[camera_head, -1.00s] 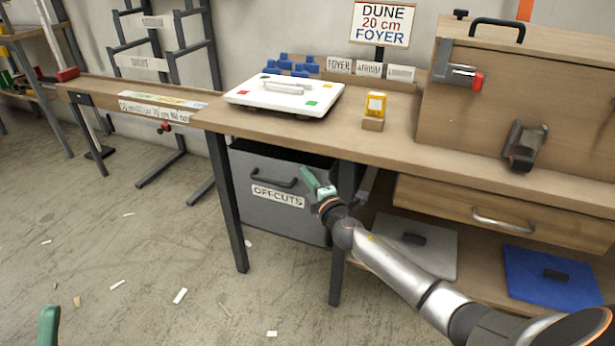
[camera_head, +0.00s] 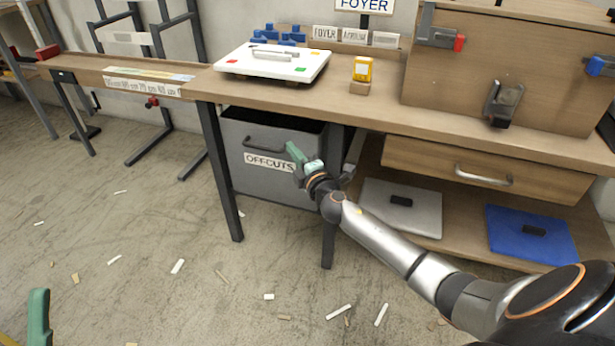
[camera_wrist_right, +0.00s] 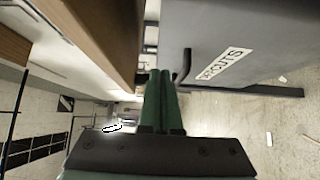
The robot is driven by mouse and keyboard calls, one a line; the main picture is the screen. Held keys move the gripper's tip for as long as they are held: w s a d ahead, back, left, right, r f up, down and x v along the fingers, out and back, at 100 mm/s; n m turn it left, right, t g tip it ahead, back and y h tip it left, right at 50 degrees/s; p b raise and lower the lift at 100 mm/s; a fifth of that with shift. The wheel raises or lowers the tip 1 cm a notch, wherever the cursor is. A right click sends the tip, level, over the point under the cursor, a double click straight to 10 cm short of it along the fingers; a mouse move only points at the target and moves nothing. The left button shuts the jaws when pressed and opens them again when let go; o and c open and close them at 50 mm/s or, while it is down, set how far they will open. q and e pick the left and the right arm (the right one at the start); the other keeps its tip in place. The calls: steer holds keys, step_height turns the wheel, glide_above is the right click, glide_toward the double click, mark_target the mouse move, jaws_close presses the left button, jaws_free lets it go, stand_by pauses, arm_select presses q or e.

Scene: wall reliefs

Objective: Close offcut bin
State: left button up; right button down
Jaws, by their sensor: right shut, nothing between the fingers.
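The offcut bin (camera_head: 275,180) is a grey box with an OFFCUTS label (camera_head: 268,161) and a dark handle (camera_head: 265,146), under the bench. Its dark open top shows below the benchtop, so it stands at least partly out. My right gripper (camera_head: 292,150) is at the right part of the bin's front, just right of the handle; its green fingers are shut and empty. In the right wrist view the closed fingers (camera_wrist_right: 160,85) point along the bin front (camera_wrist_right: 235,40), beside the handle (camera_wrist_right: 184,66); contact is unclear. Of my left gripper only a green finger (camera_head: 39,318) shows at the lower left.
The wooden bench (camera_head: 300,95) runs above the bin, with dark legs (camera_head: 219,175) beside it. A white board (camera_head: 273,62) and a yellow device (camera_head: 362,70) stand on top. A drawer (camera_head: 485,170) is at the right. Scraps litter the open floor.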

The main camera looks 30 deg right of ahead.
arm_select(q)
step_height(320, 180, up, 2)
steer(key=shift+r+p, duration=0.1)
steer(key=shift+p, duration=0.55)
arm_select(e)
steer(key=s, duration=0.9)
steer(key=shift+a, duration=0.45)
